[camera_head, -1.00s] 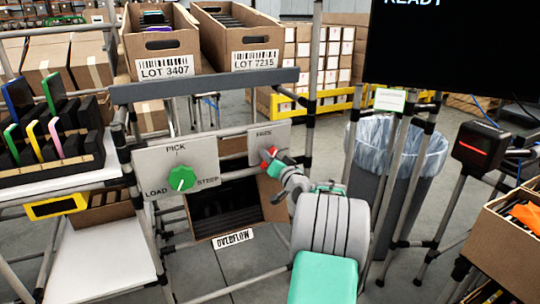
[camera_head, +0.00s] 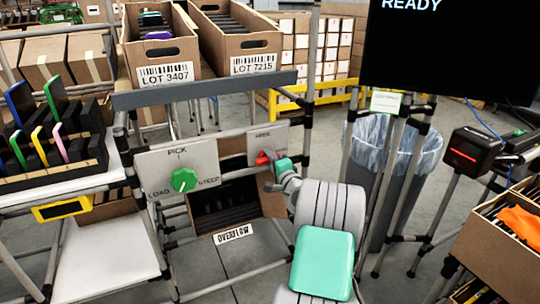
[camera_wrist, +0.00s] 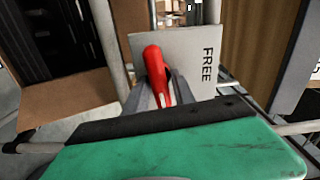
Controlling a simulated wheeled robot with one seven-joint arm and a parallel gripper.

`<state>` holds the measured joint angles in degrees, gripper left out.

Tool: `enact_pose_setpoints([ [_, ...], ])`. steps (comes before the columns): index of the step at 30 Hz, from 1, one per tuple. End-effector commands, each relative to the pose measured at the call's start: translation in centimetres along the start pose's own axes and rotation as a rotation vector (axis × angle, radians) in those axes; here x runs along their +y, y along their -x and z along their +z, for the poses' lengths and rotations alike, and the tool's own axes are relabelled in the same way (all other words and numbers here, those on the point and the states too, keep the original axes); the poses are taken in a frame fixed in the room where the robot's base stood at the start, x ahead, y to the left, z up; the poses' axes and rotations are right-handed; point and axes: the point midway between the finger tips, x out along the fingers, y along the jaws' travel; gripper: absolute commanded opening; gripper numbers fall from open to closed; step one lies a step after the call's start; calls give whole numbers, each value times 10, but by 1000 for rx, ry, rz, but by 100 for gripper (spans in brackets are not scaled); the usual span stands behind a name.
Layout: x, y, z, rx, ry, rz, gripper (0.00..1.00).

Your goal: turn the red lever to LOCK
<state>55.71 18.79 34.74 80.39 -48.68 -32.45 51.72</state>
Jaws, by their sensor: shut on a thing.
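The red lever (camera_head: 264,157) sits on a grey panel (camera_head: 256,141) marked FREE at its top, on the right of the rack front. In the wrist view the red lever (camera_wrist: 157,68) stands between the fingers of my gripper (camera_wrist: 160,92), and the panel (camera_wrist: 190,50) with the word FREE lies behind it. My gripper (camera_head: 272,162) is shut on the lever from the front right in the head view. The word LOCK is not visible; my gripper and the lever cover part of the panel.
A green knob (camera_head: 184,180) on a panel marked PICK and LOAD is to the left. An OVERFLOW carton (camera_head: 262,193) tilts below. Cartons marked LOT 3407 (camera_head: 165,74) and LOT 7215 (camera_head: 255,63) stand above. A bin (camera_head: 395,160) stands to the right.

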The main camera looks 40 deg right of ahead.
Motion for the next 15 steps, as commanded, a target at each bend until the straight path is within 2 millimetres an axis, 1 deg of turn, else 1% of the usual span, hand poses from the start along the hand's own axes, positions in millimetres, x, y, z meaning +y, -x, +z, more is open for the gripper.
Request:
enact_pose_setpoints([
  [6,0,0,0,1,-94,1,0],
  [15,2,0,0,1,-136,1,0],
])
